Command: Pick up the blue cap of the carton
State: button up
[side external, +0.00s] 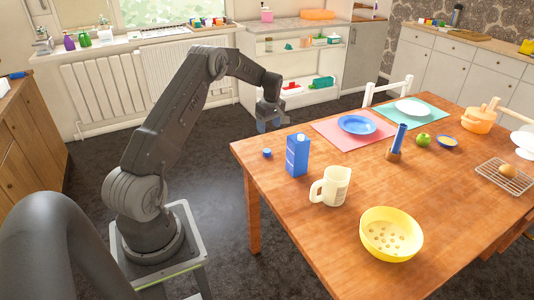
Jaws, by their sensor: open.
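The small blue cap (267,153) lies on the wooden table (310,222) near its left edge. The blue carton (297,157) stands upright just to the right of the cap, with a pale spout on top. My gripper (270,124) is open and empty, in the air above the far left edge of the table. In the picture it is above the cap and apart from it. The fingers are small and partly dark in this view.
A cream mug (331,187) and a yellow colander (390,233) stand nearer the front. A blue plate (357,125) on a pink mat (329,133) is behind the carton. A blue item in a wooden holder (395,148) stands to the right.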

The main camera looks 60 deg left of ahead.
aim_at(267, 151)
jog(key=f, duration=0.8)
jog(key=a+f, duration=0.1)
jog(key=f, duration=0.3)
jog(key=shift+s, duration=0.1)
jog(key=c, duration=1)
jog(key=shift+r, duration=0.1)
